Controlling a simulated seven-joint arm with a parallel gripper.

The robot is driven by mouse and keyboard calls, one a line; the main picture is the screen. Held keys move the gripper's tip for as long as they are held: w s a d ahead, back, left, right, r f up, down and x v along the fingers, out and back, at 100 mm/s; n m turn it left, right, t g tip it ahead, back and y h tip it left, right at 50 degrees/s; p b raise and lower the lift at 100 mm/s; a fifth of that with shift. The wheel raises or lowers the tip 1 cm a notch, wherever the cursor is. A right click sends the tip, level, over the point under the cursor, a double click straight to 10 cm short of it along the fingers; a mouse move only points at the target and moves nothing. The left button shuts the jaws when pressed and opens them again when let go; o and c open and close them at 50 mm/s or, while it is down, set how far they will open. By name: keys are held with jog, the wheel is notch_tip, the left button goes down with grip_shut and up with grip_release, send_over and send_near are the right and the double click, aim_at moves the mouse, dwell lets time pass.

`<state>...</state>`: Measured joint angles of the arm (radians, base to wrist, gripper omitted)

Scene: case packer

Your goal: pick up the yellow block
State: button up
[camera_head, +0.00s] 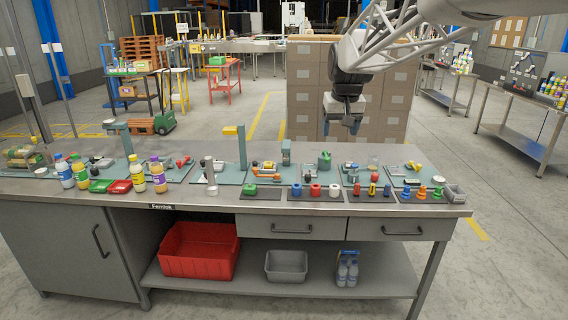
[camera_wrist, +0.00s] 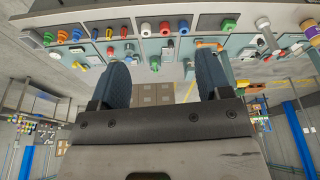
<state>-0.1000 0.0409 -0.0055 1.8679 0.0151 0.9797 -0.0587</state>
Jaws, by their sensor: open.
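My gripper (camera_head: 340,124) hangs open and empty in the air above and behind the workbench, right of its middle. In the wrist view my gripper (camera_wrist: 163,65) shows two dark blue fingers spread apart, with nothing between them. A small yellow block-like piece (camera_head: 230,130) shows beside the top of a tall green post, left of my gripper; I cannot tell whether it is loose. An orange-yellow item (camera_head: 264,166) lies low on a bench mat. I cannot tell which of these is the yellow block. Neither touches my gripper.
Stacked cartons (camera_head: 306,95) stand behind my gripper. A red bin (camera_head: 199,250) is on the lower shelf.

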jog(key=w+a+f, duration=0.2)
jog(key=w+a, duration=0.1)
jog(key=w, duration=0.6)
jog(key=w+a+f+n, duration=0.15)
jog(key=w+a, duration=0.25)
jog(key=w, duration=0.4)
jog(key=w+a+f, duration=0.3)
jog(key=w, duration=0.6)
jog(key=w+a+f, duration=0.6)
jog(key=w+f, duration=0.2)
jog(key=w, duration=0.2)
jog(key=w+a+f+n, duration=0.1)
jog(key=w+a+f, duration=0.6)
jog(key=w+f, duration=0.2)
jog(key=shift+w+a+f+y, duration=0.3)
jog(key=shift+w+y, duration=0.1)
jog(key=shift+w, duration=0.75)
jog(key=shift+f, duration=0.1)
send_over(268, 162)
jog(key=s+d, duration=0.1)
jog(key=s, duration=0.2)
jog(key=shift+s+d+x, duration=0.1)
jog(key=shift+s+x, duration=0.1)
jog(key=shift+x, duration=0.85)
jog(key=shift+s+d+x, duration=0.1)
jog(key=shift+s+x, duration=0.1)
jog(key=shift+x, duration=0.8)
jog(key=shift+s+d+x, duration=0.1)
jog(key=shift+s+x, duration=0.1)
jog(key=shift+x, duration=0.85)
